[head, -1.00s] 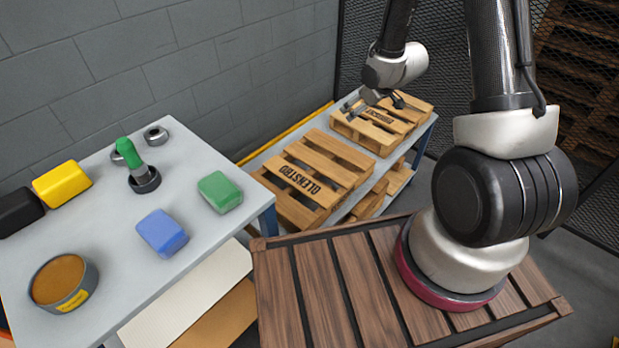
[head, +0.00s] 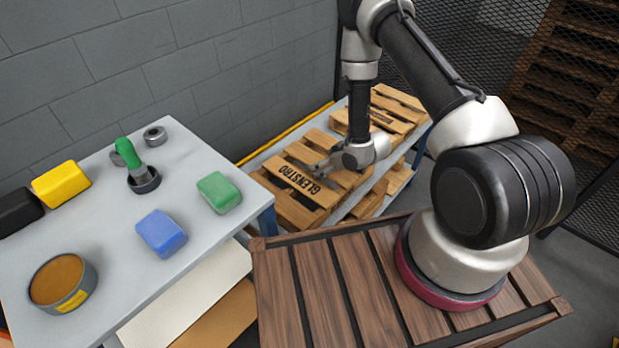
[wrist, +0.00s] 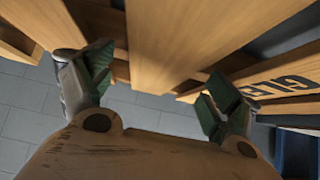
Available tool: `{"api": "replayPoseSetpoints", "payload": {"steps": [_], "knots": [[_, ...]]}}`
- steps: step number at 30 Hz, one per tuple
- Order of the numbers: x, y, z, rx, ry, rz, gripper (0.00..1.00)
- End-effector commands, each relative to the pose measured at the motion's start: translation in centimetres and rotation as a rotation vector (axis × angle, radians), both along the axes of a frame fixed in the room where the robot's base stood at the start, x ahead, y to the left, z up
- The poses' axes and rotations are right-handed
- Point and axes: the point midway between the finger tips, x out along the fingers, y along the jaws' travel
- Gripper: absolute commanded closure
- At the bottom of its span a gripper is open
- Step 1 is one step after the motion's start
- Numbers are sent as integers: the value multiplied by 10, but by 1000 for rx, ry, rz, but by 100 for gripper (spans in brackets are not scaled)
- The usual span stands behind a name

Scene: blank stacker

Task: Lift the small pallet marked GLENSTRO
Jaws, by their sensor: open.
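In the wrist view my gripper (wrist: 158,75) is open, with green-padded fingers spread apart. A wooden board of the pallet (wrist: 190,40) shows between and beyond the fingers. Part of the lettering shows at the right edge. I cannot tell whether the fingers touch the wood.
Another pallet (head: 398,112) lies behind on the same shelf, with more wood below. A grey table (head: 105,215) at left holds green, blue, yellow and black blocks, a green-handled tool, a ring and a round tin. A grey wall and mesh fence stand behind.

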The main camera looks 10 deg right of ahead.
Motion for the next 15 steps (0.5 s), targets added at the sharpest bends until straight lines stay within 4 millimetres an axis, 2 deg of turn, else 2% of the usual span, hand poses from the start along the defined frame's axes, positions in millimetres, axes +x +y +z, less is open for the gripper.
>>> {"api": "replayPoseSetpoints", "payload": {"steps": [3,10,15], "knots": [[6,4,-8,0,1,-1,11],[7,5,-9,-1,1,-1,11],[7,5,-9,-1,1,-1,42]]}}
